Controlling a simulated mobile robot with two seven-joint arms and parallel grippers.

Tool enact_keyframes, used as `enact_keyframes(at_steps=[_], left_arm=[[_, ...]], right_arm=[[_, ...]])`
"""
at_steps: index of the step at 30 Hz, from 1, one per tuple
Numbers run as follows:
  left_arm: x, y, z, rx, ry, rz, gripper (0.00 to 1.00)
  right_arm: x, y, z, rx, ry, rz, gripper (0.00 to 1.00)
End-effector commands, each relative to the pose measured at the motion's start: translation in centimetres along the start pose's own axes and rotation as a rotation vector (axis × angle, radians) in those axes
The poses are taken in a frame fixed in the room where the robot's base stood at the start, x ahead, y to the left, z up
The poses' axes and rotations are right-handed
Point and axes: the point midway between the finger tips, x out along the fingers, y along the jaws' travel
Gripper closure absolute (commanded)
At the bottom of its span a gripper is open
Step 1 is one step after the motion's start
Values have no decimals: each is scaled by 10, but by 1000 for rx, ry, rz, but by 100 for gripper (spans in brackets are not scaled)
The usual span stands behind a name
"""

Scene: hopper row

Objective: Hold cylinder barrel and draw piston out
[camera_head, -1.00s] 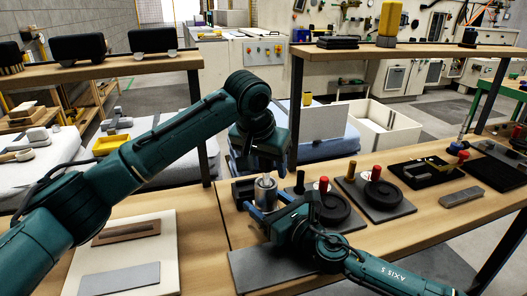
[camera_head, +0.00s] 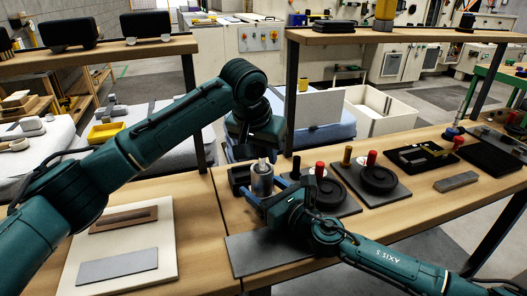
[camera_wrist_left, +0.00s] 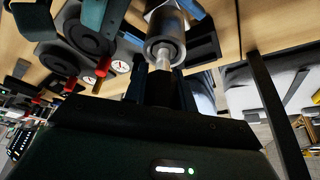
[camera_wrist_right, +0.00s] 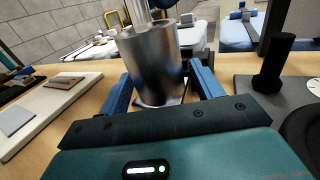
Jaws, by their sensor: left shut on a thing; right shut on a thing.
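The metal cylinder barrel (camera_head: 262,182) stands upright at the left end of the right bench. It also shows in the left wrist view (camera_wrist_left: 163,22) and the right wrist view (camera_wrist_right: 150,65). My right gripper (camera_head: 268,192) is shut on the barrel, with a blue finger on each side. The thin, shiny piston rod (camera_wrist_left: 163,62) sticks out of the barrel's top. My left gripper (camera_head: 262,158) is directly above, pointing down and shut on the rod's end. The piston head inside the barrel is hidden.
A black block (camera_head: 239,178) stands close beside the barrel. Black round discs (camera_head: 327,194) with red-topped posts sit on grey plates to the right. A grey plate (camera_head: 270,252) lies in front. A white board (camera_head: 128,285) with two flat pieces lies left. A shelf post rises behind.

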Motion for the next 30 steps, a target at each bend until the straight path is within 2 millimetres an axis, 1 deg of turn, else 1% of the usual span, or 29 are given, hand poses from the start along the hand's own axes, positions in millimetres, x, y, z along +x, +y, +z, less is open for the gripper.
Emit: enact_keyframes(at_steps=[2,3,9,12,19,30], left_arm=[[0,0,0,0,1,0,100],[0,0,0,0,1,0,77],[0,0,0,0,1,0,93],[0,0,0,1,1,0,100],[-3,0,-2,1,3,0,100],[-13,0,-6,1,3,0,100]], right_arm=[[0,0,0,0,1,0,69],[0,0,0,0,1,0,69],[0,0,0,0,1,0,69],[0,0,0,0,1,0,69],[0,0,0,0,1,0,69],[0,0,-1,1,1,0,69]])
